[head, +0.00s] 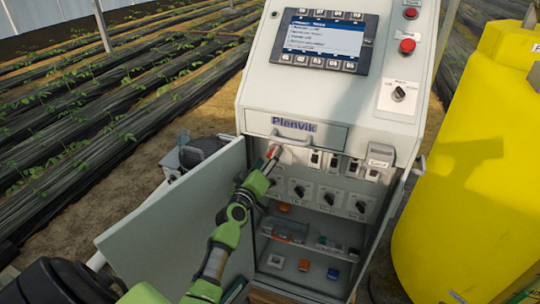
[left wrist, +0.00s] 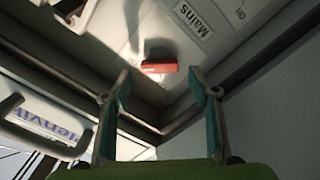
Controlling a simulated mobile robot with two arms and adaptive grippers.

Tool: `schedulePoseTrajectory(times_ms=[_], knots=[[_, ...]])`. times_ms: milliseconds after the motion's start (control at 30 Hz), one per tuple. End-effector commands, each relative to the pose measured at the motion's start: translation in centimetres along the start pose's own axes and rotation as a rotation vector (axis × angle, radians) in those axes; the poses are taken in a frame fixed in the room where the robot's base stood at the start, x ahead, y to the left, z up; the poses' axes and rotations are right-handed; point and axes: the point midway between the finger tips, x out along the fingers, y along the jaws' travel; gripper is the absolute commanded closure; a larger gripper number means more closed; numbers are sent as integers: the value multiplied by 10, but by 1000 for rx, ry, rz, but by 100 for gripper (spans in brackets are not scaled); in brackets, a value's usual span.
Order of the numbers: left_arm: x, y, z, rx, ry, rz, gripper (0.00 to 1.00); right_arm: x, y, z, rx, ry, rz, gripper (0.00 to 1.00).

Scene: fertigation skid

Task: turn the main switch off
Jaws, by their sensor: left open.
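The main switch shows in the left wrist view as a red handle (left wrist: 160,67) on a pale panel, beside a label reading "Mains" and a partly cut-off position label. In the head view the red switch (head: 273,151) sits at the upper left inside the open cabinet, mostly hidden by my gripper. My left gripper (head: 269,163) points at it. In the left wrist view its two fingers (left wrist: 159,78) are spread, with the red handle in the gap between the tips and seemingly just beyond them. I see no contact. My right gripper is not in view.
The open cabinet door (head: 180,220) stands left of my left arm. Other dark knobs (head: 329,198) and small switches lie right of the gripper. A "Planvik" drawer front (head: 295,129) with a handle is just above. A yellow tank (head: 465,180) stands at the right.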

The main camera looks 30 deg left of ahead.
Motion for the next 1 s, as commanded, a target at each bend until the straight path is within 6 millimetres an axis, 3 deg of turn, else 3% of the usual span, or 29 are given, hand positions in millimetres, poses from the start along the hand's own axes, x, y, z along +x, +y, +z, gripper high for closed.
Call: schedulePoseTrajectory(times_ms=[200, 533, 667, 700, 1000], knots=[[20, 0, 1, 0, -1, 0, 45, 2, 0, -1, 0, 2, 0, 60], [22, 0, 1, 1, -1, 0, 45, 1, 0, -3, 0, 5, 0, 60], [22, 0, 1, 1, -1, 0, 79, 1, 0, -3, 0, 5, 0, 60], [22, 0, 1, 1, -1, 0, 84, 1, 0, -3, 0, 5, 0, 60], [22, 0, 1, -19, -2, 0, 84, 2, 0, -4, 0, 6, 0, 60]])
